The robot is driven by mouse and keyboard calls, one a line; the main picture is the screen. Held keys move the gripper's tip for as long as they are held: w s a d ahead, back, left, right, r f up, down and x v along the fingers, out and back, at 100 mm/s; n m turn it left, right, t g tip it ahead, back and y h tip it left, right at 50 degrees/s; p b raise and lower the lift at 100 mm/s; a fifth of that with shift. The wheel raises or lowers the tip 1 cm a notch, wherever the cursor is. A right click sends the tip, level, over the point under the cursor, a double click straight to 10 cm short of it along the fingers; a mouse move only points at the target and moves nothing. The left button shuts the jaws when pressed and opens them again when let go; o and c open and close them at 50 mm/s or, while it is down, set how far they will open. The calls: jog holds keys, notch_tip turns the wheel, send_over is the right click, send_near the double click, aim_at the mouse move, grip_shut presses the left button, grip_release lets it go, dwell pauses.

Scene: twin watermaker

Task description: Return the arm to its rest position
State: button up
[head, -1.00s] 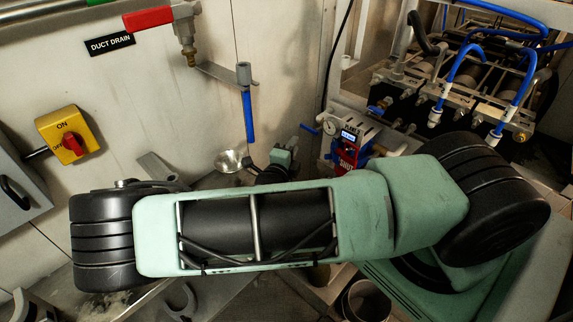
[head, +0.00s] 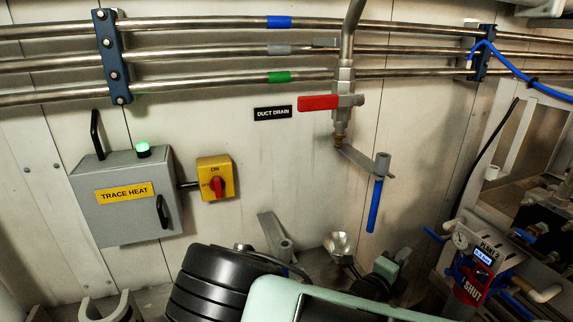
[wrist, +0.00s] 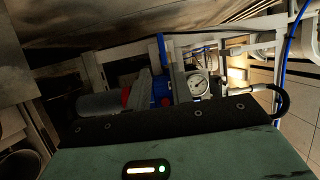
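My arm (head: 300,300) is cut off by the bottom edge of the head view, with its black ribbed joint (head: 215,285) and pale green link showing. A smaller green and dark part (head: 385,275), which looks like my arm's far end, shows beyond it. In the wrist view, my gripper's green housing (wrist: 160,150) with a black front edge and a lit indicator fills the bottom. The fingers are hidden, so I cannot tell whether they are open or shut, or hold anything.
The wall carries a grey TRACE HEAT box (head: 125,205), a yellow switch (head: 215,180), pipes (head: 200,50) and a red-handled valve (head: 318,103). A metal cup (head: 338,243) is near my arm's far end. A gauge (wrist: 198,84) and blue-red fittings lie beyond the housing.

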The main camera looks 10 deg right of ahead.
jog(key=s+a+f+m+g+y+b, duration=0.2)
jog(key=s+a+m+g+y, duration=0.55)
jog(key=s+m, duration=0.75)
jog(key=s+a+r+m+g+y+b, duration=0.1)
jog(key=s+a+r+m+y, duration=0.2)
jog(key=a+r+m, duration=0.4)
jog(key=s+a+r+m+y+b, duration=0.1)
jog(key=s+a+r+m+y, duration=0.3)
jog(key=a+r+m, duration=0.4)
jog(key=m+y, duration=0.1)
jog(key=m, duration=0.3)
jog(key=shift+s+a+g, duration=0.15)
jog(key=shift+a+g, duration=0.2)
jog(key=shift+y, duration=0.25)
